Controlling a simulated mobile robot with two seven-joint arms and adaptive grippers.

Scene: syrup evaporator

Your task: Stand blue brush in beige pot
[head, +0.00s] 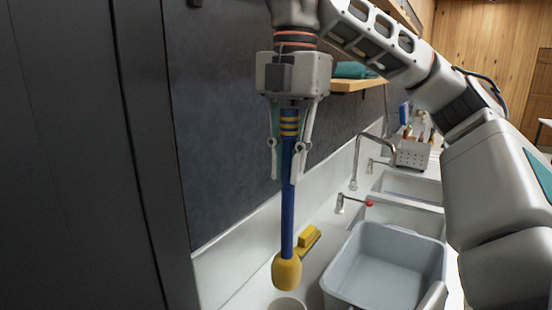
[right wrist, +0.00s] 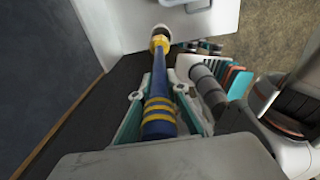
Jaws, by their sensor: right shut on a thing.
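The blue brush (head: 288,205) hangs upright in my right gripper (head: 286,165), with its yellow head (head: 287,272) down. The gripper is shut on the upper handle, near the yellow bands. The beige pot (head: 287,304) shows at the bottom edge of the head view, just below the brush head and partly hidden by it. I cannot tell whether the head touches or enters the pot. The right wrist view looks along the brush (right wrist: 158,90) between the fingers (right wrist: 160,97), with a pale round rim (right wrist: 162,30) beyond its head. My left gripper is not in view.
A yellow scrubbing brush (head: 307,239) lies beside the blue brush. A grey basin (head: 347,287) stands to the right. Behind are taps (head: 360,160), sinks and a white perforated caddy (head: 412,155) with brushes. A dark wall (head: 235,130) rises at left; a shelf (head: 358,85) is above.

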